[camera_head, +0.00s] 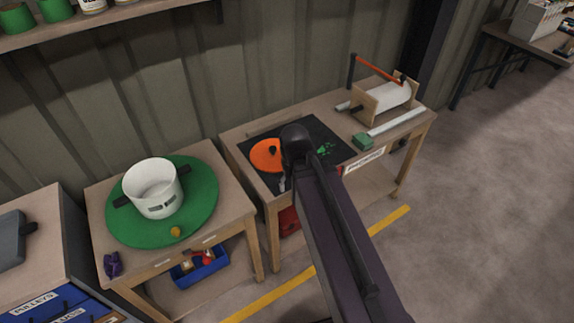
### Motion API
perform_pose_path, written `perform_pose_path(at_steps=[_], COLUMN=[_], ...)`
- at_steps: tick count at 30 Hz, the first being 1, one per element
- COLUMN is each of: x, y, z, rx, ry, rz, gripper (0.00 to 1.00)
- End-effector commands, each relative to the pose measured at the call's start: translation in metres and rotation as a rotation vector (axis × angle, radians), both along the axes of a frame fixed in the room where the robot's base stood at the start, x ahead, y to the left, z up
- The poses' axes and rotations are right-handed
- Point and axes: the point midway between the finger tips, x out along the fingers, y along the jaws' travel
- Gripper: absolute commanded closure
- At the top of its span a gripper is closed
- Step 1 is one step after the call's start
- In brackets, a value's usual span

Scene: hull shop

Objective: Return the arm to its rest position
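My arm (335,225) reaches up from the bottom right of the head view. Its dark rounded joint (295,140) is in front of the right-hand bench (240,142) and its black mat (320,133). I cannot make out my gripper; the arm hides what lies behind and below that joint. A small grey piece (282,184) shows just left of the arm at the bench's front edge, and I cannot tell what it is.
An orange disc (262,156) and green pieces (324,149) lie on the mat beside the arm. A roll holder (388,97) stands at the back right. On the left bench, a white pot (152,188) stands on a green disc (205,190). Floor at right (480,200) is clear.

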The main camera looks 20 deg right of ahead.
Motion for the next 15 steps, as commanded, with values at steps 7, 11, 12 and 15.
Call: perform_pose_path(at_steps=[7, 11, 12, 15], x=[0.0, 0.0, 0.0, 0.0], y=[0.0, 0.0, 0.0, 0.0], z=[0.022, 0.038, 0.042, 0.048], rx=[0.0, -0.001, -0.001, -0.001], ry=[0.0, 0.0, 0.0, 0.0], rz=[0.001, 0.001, 0.001, 0.001], gripper=[0.23, 0.23, 0.23, 0.23])
